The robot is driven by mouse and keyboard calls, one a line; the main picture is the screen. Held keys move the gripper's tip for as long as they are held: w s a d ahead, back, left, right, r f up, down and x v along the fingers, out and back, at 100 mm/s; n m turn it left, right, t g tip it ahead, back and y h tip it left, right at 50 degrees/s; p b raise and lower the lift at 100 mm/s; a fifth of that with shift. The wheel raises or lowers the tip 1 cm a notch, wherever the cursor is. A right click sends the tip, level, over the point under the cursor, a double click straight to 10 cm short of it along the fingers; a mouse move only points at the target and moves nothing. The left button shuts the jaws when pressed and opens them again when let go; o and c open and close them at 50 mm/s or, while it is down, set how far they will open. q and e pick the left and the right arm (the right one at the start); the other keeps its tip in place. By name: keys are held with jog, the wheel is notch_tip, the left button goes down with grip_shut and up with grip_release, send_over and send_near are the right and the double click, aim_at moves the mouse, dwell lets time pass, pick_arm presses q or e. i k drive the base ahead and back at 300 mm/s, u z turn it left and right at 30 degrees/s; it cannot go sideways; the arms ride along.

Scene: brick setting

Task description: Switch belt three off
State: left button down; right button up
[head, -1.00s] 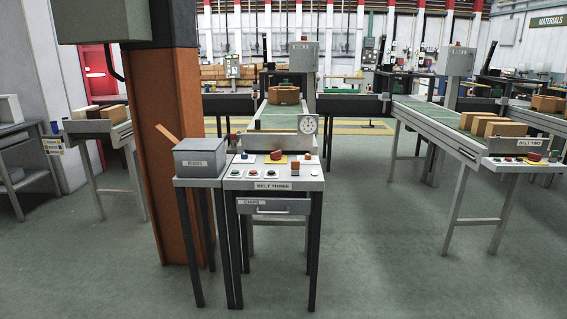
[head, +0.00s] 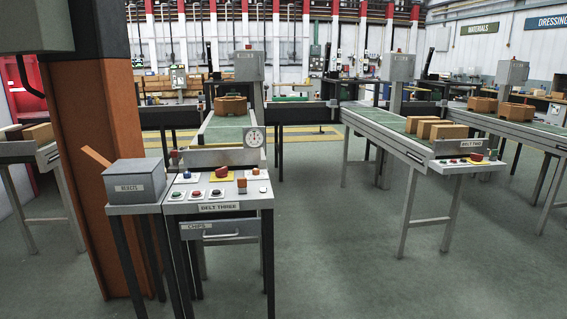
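The belt three control panel (head: 228,197) stands near the middle left, with a plate reading BELT THREE (head: 219,206) on its front edge. On its top are a green button (head: 176,195), a red button (head: 196,194), another red button (head: 217,192) and a large red mushroom button (head: 222,170) on a yellow base. An orange block-like part (head: 241,186) sits at the right front edge. Belt three (head: 226,128) runs away behind the panel and carries a brown piece (head: 230,105). Neither of my grippers is in view.
A grey box (head: 136,180) on a stand adjoins the panel's left side, beside an orange column (head: 100,170). Belt two's panel (head: 468,163) is at the right. The floor (head: 350,270) in front and right is clear.

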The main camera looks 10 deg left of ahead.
aim_at(221, 172)
jog(key=z, duration=0.75)
jog(key=i, duration=3.05)
jog(key=u, duration=1.8)
jog(key=i, duration=0.55)
jog(key=u, duration=0.45)
